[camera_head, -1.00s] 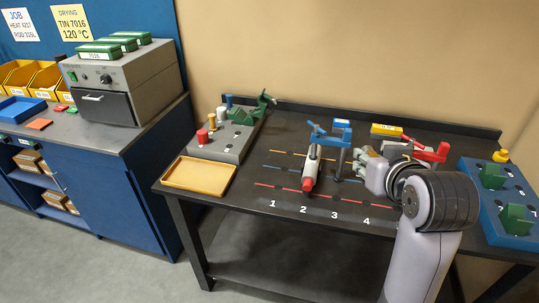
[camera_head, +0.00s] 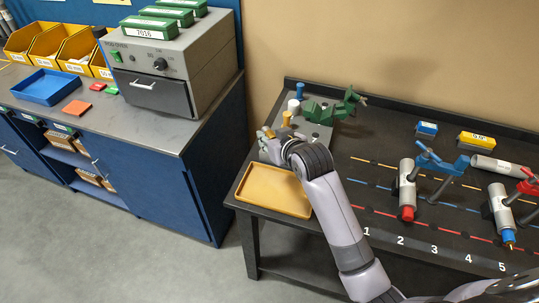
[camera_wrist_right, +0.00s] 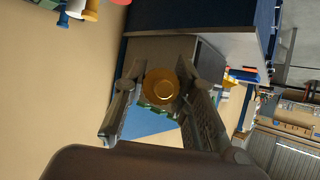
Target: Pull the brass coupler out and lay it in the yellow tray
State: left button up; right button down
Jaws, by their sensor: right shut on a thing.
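The brass coupler (camera_wrist_right: 162,85) shows as a round golden piece between the fingers in the right wrist view. My right gripper (camera_wrist_right: 160,98) is shut on it. In the head view my right gripper (camera_head: 268,137) is held level beside the grey peg block, just beyond the back edge of the yellow tray. The coupler is hard to make out there. The yellow tray (camera_head: 274,191) lies flat and empty at the left front of the dark table. My left gripper is not in view.
The peg block (camera_head: 316,131) carries white, yellow and blue pegs, with a green clamp (camera_head: 335,107) behind. Blue-handled (camera_head: 408,185) and red-handled (camera_head: 500,205) fixtures stand to the right. The blue bench (camera_head: 150,130) with a grey oven (camera_head: 165,75) is at left.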

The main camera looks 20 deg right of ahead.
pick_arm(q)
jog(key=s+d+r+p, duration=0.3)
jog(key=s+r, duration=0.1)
pick_arm(e)
send_over(278, 190)
notch_tip(278, 190, down, 10)
jog(key=shift+f+b, duration=1.3)
jog(key=shift+b, duration=0.15)
notch_tip(278, 190, down, 4)
jog(key=b, duration=0.3)
jog(key=shift+r+b, duration=0.25)
jog(key=shift+b, duration=0.1)
jog(key=shift+f+b, duration=0.4)
jog(key=shift+b, duration=0.05)
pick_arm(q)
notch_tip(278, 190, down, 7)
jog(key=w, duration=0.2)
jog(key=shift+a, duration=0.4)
pick_arm(e)
jog(key=c, duration=1.2)
grip_release()
jog(key=shift+c, duration=0.2)
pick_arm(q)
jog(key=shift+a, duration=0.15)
